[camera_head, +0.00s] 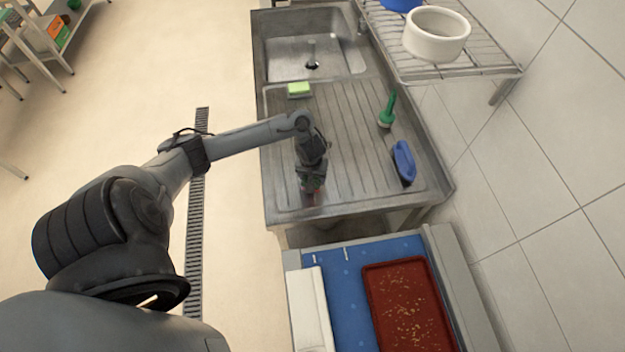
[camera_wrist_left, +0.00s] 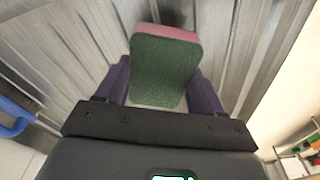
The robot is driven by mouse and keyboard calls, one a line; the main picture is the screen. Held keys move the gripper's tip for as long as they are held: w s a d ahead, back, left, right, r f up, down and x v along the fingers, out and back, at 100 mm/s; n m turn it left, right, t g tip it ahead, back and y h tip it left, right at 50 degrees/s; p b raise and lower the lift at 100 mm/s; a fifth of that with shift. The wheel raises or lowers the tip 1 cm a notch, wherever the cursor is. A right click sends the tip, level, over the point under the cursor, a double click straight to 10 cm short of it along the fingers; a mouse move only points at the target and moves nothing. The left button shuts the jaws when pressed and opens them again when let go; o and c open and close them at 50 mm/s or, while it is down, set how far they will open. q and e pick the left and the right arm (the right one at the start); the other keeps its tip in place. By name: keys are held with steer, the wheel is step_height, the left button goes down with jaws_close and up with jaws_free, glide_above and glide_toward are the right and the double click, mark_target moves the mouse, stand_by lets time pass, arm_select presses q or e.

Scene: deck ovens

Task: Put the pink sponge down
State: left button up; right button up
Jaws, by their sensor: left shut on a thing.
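The pink sponge (camera_wrist_left: 165,65) shows in the left wrist view with a green scouring face and a pink edge at the top. It sits between the two fingers of my left gripper (camera_wrist_left: 163,88), which is shut on it. In the head view my left gripper (camera_head: 313,185) is over the near end of the ridged steel drainboard (camera_head: 345,130). The sponge is mostly hidden there behind the gripper. I cannot tell whether the sponge touches the drainboard. My right gripper is not in view.
A green and yellow sponge (camera_head: 299,89) lies near the sink basin (camera_head: 310,55). A green brush (camera_head: 387,110) and a blue-handled brush (camera_head: 403,162) are on the drainboard's right. A white pot (camera_head: 436,34) stands on the wire rack (camera_head: 500,68). A red tray (camera_head: 408,300) is nearer me.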

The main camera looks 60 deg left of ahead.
arm_select(q)
steer(key=shift+f, duration=1.25)
steer(key=o, duration=1)
steer(key=shift+f, duration=0.15)
